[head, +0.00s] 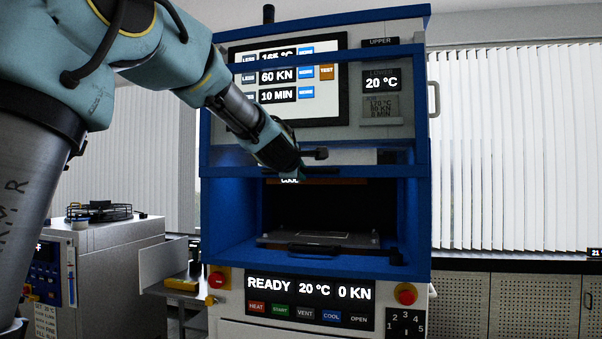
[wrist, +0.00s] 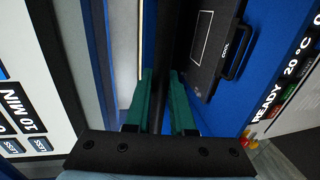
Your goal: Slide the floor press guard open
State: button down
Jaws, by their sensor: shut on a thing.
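The floor press (head: 320,300) stands in front of me, with a blue frame. Its guard (head: 220,158), a blue-edged see-through panel, sits high, across the lower part of the display. The opening below it is uncovered and shows the dark chamber and a lower plate (head: 275,238). My gripper (head: 302,172) is at the guard's lower edge, shut on the dark guard handle (head: 325,171). In the wrist view the green fingers (wrist: 160,80) stand on either side of the dark handle bar (wrist: 164,35). The exact finger contact is partly hidden.
A black plate handle (head: 320,249) juts from the chamber front. Below are the READY panel (head: 310,298) and red stop buttons (head: 406,294). A grey machine (head: 115,275) stands at left; perforated cabinets (head: 520,300) stand at right under window blinds.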

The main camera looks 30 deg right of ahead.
jog(key=shift+r, duration=0.1)
jog(key=c, duration=0.8)
grip_release()
jog(key=shift+o, duration=0.2)
jog(key=shift+s+a, duration=0.1)
jog(key=v, duration=1)
jog(key=shift+s+a+b, duration=0.2)
jog(key=shift+b, duration=0.2)
